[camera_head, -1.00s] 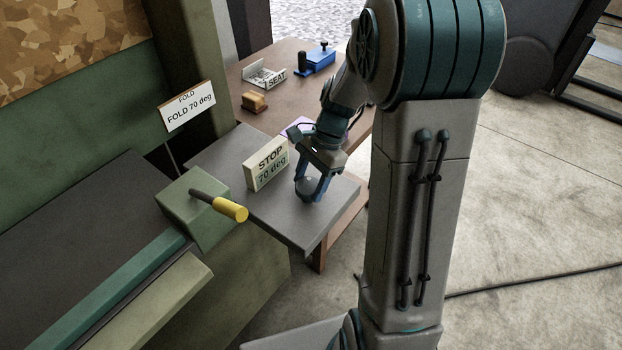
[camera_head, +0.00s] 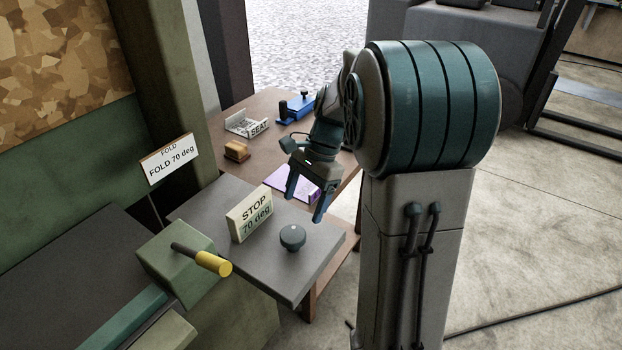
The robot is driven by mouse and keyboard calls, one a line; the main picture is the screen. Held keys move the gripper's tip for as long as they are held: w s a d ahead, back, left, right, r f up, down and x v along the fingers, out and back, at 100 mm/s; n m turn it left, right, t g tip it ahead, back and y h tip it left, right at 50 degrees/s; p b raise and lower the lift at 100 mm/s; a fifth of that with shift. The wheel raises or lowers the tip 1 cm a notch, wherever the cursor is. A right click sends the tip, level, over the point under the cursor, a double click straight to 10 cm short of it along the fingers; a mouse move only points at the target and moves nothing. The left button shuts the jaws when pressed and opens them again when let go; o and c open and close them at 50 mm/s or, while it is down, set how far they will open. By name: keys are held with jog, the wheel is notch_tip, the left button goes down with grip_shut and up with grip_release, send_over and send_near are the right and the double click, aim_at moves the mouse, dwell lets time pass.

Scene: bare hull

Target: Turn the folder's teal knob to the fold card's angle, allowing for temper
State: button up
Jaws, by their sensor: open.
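The teal knob (camera_head: 292,237) is a dark round knob with a small pale mark on top. It sits on the grey plate (camera_head: 312,272) of the folder. The STOP block (camera_head: 250,213) stands just left of it and reads "STOP 70 deg". The fold card (camera_head: 169,160) stands behind on the left and reads "FOLD 70 deg". My gripper (camera_head: 304,202) is open and empty, above and beyond the knob, with its fingers pointing down. It is apart from the knob.
A yellow-handled lever (camera_head: 214,263) sticks out from a green block at the left. On the brown table (camera_head: 222,134) behind are a tray marked SEAT (camera_head: 247,124), a blue tool (camera_head: 302,105), a wooden block (camera_head: 236,151) and a purple item (camera_head: 280,180).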

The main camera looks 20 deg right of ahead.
jog(key=v, duration=0.5)
jog(key=shift+d+r, duration=0.15)
jog(key=shift+r, duration=0.2)
jog(key=s+a+f+n+t+h, duration=0.1)
jog(key=s+a+n+t+h, duration=0.1)
jog(key=s+n, duration=0.5)
jog(key=s+a+f+n+t+h, duration=0.1)
jog(key=s+a+n+t+h, duration=0.1)
jog(key=s+n, duration=0.5)
jog(key=shift+s+a+f+t, duration=0.35)
jog(key=shift+s+a, duration=0.35)
jog(key=shift+s, duration=0.65)
